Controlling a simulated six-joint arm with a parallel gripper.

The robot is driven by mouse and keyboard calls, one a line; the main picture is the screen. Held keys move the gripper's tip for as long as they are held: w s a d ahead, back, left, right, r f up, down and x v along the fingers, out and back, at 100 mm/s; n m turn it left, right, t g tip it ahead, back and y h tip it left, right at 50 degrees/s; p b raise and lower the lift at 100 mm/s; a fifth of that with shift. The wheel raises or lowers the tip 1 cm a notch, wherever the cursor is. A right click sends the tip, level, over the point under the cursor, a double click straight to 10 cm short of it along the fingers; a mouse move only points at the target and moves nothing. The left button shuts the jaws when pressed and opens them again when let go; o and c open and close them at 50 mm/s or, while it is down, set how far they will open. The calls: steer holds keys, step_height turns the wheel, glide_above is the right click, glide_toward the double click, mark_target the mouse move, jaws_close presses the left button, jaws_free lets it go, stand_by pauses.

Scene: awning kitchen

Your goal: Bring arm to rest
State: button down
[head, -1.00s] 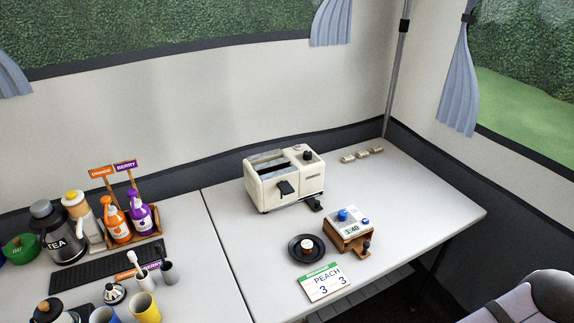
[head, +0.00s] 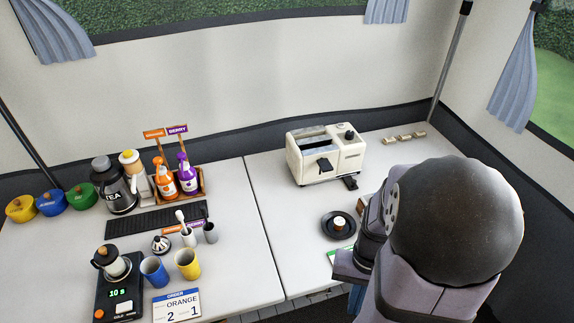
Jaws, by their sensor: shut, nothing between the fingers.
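My arm fills the lower right of the head view, with a large dark rounded joint and grey-lilac links. It stands in front of the right table (head: 262,215). I cannot make out my gripper's fingers; they are out of sight or hidden by the arm's own links. Nothing held by the arm can be seen.
A cream toaster (head: 325,155) and a black saucer (head: 338,225) holding a small item stand left of my arm. A brown box (head: 368,200) is mostly hidden behind it. Cups, bottles, a tea jug (head: 113,185) and a scale (head: 120,298) crowd the left table.

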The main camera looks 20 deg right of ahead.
steer(key=w+a+r+n+t+p, duration=0.1)
steer(key=w+a+r+n, duration=0.2)
steer(key=a, duration=0.2)
steer(key=w+a+r+n+t+h+p, duration=0.1)
steer(key=w+a+r+n, duration=0.2)
steer(key=a, duration=0.1)
steer(key=shift+a+r, duration=0.2)
steer(key=shift+a, duration=0.15)
stand_by(0.5)
